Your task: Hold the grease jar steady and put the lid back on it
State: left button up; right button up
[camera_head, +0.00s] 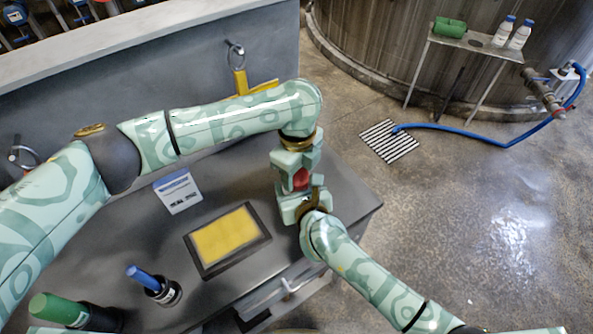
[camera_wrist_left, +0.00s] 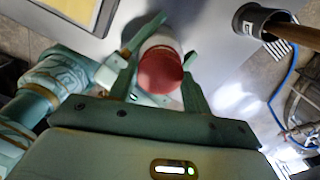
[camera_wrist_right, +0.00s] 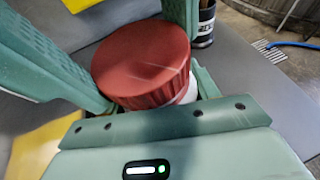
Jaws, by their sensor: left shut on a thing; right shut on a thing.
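The red ribbed lid (camera_wrist_right: 143,62) shows large in the right wrist view. It is over the pale grease jar (camera_wrist_right: 188,92), touching or almost touching it; whether it is seated I cannot tell. In the left wrist view the red lid (camera_wrist_left: 160,72) lies between the fingers of my left gripper (camera_wrist_left: 158,80), with the pale jar (camera_wrist_left: 160,42) beyond it. In the head view my left gripper (camera_head: 297,165) is shut on the lid from above. My right gripper (camera_head: 303,205) is shut on the jar below. The fingers hide most of the jar.
A black-framed yellow pad (camera_head: 228,238), a small card (camera_head: 178,191), a blue-handled tool in a dark cup (camera_head: 160,290) and a green-capped bottle (camera_head: 60,310) are on the grey bench (camera_head: 110,245). Open floor lies to the right, with a drain grate (camera_head: 388,141) and blue hose (camera_head: 480,137).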

pick_arm(q)
jog(key=shift+w+r, duration=0.1)
dwell(0.5)
jog(key=shift+f, duration=0.4)
